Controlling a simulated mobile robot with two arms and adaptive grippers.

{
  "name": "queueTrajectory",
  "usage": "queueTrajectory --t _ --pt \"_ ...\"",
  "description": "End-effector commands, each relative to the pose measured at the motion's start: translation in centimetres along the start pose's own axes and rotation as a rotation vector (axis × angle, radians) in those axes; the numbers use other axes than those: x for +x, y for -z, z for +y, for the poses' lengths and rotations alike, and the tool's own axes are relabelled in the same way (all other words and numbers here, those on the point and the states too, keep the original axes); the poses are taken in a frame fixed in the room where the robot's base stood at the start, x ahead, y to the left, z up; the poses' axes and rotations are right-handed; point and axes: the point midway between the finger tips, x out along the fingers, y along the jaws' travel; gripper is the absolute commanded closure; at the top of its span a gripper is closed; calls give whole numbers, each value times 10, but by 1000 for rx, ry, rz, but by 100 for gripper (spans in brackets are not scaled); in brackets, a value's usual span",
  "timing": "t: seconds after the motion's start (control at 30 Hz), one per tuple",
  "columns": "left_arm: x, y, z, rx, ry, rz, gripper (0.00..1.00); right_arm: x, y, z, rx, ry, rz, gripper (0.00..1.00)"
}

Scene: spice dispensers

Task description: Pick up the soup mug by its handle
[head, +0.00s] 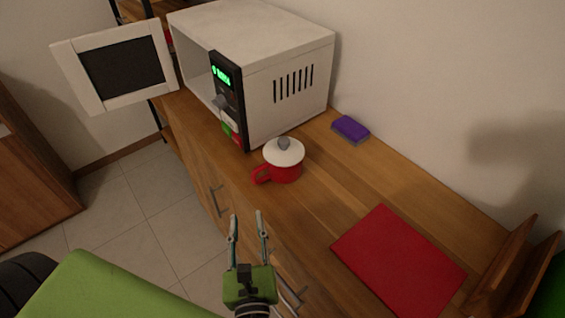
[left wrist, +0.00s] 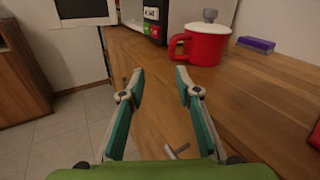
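The red soup mug (head: 285,173) stands upright on the wooden counter, in front of the microwave's right side. It wears a white lid (head: 284,153) with a grey knob. Its red handle (head: 261,175) points left, toward the counter's front edge. In the left wrist view the mug (left wrist: 207,47) is ahead and to the right, with its handle (left wrist: 178,46) on the left. My left gripper (head: 247,218) is open and empty, short of the mug and near the counter's front edge. Its spread fingers also show in the left wrist view (left wrist: 157,77). My right gripper is not in view.
A white microwave (head: 270,75) with its door (head: 122,68) open stands behind the mug. A purple sponge (head: 350,128) lies near the wall. A red mat (head: 399,262) lies at the right, beside a wooden stand (head: 515,275). Drawer handles (head: 216,201) stick out from the counter's front.

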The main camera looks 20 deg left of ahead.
Motion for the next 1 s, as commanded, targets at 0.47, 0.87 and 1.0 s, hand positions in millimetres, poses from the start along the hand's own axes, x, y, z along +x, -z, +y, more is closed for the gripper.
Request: queueTrajectory --t 0.47,0.87,1.0 --pt "51 -8 -19 101 47 -35 69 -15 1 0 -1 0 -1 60" --pt "92 -10 -22 100 46 -33 69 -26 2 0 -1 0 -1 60" --pt "114 -14 -25 100 46 -33 69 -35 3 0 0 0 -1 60"
